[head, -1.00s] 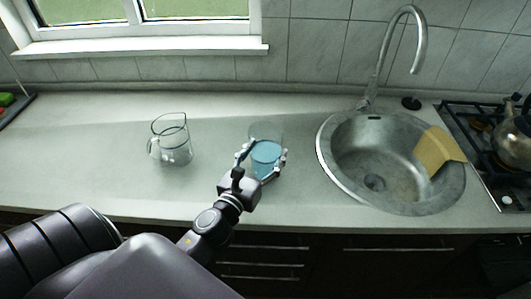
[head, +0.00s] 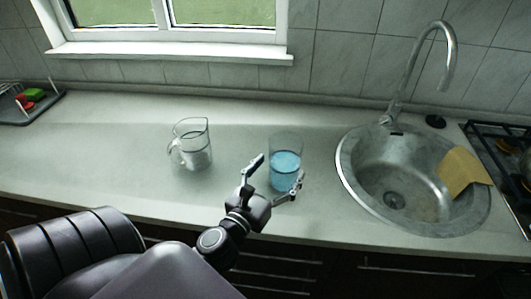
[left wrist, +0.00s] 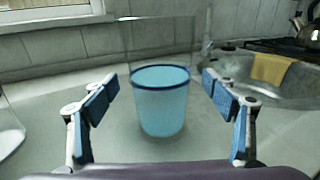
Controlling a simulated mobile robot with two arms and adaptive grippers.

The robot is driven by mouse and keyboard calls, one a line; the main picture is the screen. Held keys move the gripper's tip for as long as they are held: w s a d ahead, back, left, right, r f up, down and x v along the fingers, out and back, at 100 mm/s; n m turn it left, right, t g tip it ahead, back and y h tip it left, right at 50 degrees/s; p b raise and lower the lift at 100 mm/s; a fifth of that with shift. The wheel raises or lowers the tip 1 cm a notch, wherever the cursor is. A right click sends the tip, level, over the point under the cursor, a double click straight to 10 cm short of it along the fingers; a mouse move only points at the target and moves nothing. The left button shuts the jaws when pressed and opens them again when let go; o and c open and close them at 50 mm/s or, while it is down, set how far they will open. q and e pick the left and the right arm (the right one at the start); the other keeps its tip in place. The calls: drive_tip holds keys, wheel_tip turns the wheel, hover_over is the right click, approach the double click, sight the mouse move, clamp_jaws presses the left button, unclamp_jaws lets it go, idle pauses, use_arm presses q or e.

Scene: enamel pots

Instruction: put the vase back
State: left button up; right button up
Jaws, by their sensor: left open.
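The vase is a clear glass vessel (head: 285,160) holding blue liquid, standing upright on the counter left of the sink. It also shows in the left wrist view (left wrist: 159,105), straight ahead between the fingers. My left gripper (head: 278,171) is open in front of the vase, one finger toward each side, with visible gaps between the fingers and the glass. In the left wrist view, the blue pads of my left gripper (left wrist: 161,84) are spread wide and touch nothing. My right gripper is not in view.
A clear glass jug (head: 192,148) stands left of the vase. The round metal sink (head: 365,190) with a tap (head: 412,65) is to the right, a yellow cloth (head: 463,173) over its edge. A stove (head: 500,140) is at far right, a dark tray (head: 40,108) at far left. The counter between tray and jug is clear.

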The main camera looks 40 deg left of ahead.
use_arm(q)
drive_tip(key=s+b, duration=0.1)
drive_tip(key=s, duration=0.3)
drive_tip(key=s+d+b, duration=0.1)
drive_tip(key=s, duration=0.2)
drive_tip(key=shift+s+f+b, duration=0.1)
drive_tip(key=shift+b, duration=0.2)
drive_tip(key=shift+s+d+r, duration=0.15)
drive_tip(key=shift+s+r, duration=0.05)
drive_tip(key=shift+s, duration=0.45)
idle(0.5)
